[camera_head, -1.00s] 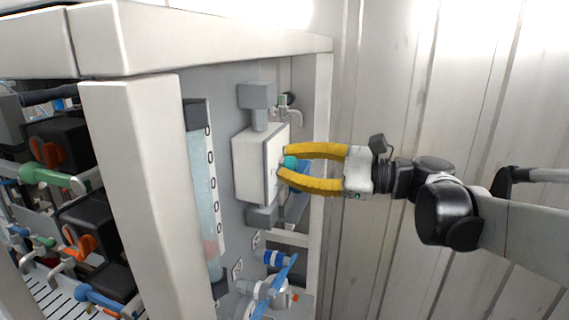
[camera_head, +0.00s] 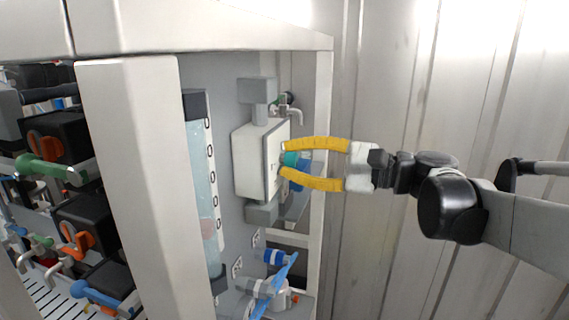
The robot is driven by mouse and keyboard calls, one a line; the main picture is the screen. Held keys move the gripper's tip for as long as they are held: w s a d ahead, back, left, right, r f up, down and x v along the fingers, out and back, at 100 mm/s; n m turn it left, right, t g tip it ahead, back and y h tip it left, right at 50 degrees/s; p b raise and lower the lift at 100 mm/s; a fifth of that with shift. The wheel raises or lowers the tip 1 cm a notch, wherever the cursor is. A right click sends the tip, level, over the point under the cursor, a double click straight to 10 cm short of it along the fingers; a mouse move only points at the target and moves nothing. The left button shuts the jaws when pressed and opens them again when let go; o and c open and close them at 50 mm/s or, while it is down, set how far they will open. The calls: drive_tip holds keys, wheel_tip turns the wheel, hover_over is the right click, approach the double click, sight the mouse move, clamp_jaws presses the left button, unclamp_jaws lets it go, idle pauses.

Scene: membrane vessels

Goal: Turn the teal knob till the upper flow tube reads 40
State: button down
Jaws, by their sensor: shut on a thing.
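The teal knob (camera_head: 291,158) is on the front of a white box (camera_head: 254,162) mounted on the grey panel. My gripper (camera_head: 284,160) reaches in from the right with its yellow fingers closed on the knob, one above and one below, hiding part of it. One flow tube (camera_head: 202,165) shows left of the box, pale blue with a white scale strip. Its pinkish float (camera_head: 208,228) sits low, about level with the lowest visible mark. Only the last zeros of the scale numbers show; the white frame post covers the rest.
A white frame post (camera_head: 135,190) stands left of the tube, with a beam (camera_head: 200,30) overhead and another upright at the right. Below are a blue-handled valve (camera_head: 284,272) and pipes. Black valves with orange and green handles fill the left. A corrugated wall stands behind my arm.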

drive_tip(key=n+b, duration=0.1)
drive_tip(key=n, duration=0.3)
drive_tip(key=shift+n, duration=0.3)
drive_tip(key=shift+n+b, duration=0.35)
drive_tip(key=shift+n, duration=1.65)
drive_tip(key=c, duration=1.2)
unclamp_jaws()
drive_tip(key=shift+o, duration=0.2)
drive_tip(key=v, duration=1.2)
